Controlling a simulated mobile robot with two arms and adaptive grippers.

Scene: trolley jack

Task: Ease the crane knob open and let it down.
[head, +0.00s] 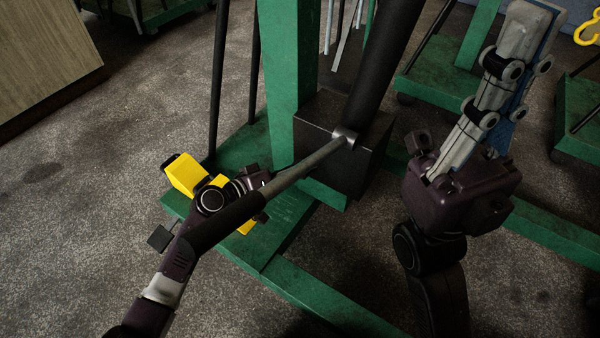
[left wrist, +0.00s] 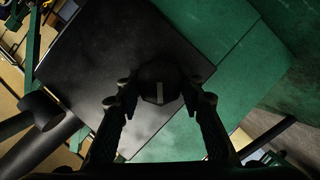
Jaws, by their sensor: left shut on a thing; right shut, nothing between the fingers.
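The crane's black knob (left wrist: 160,90) has a pale line on its face and sits between the two fingers of my left gripper (left wrist: 160,98), which is shut on it. The knob is beside the crane's black block (left wrist: 100,50). In the head view the block (head: 318,128) stands on the green base, at the foot of the green post (head: 290,60). There my left gripper (head: 262,184) is partly hidden behind the pump handle (head: 305,160), and I cannot make out the knob. My right gripper (head: 527,28) is shut and empty, to the right of the crane.
The handle's black grip crosses in front of my left arm. A thick black cylinder (head: 385,50) rises from the block. Green base legs (head: 320,300) run across the floor. Other green frames (head: 440,65) stand behind, and a wooden cabinet (head: 40,60) is at upper left. Floor at lower left is clear.

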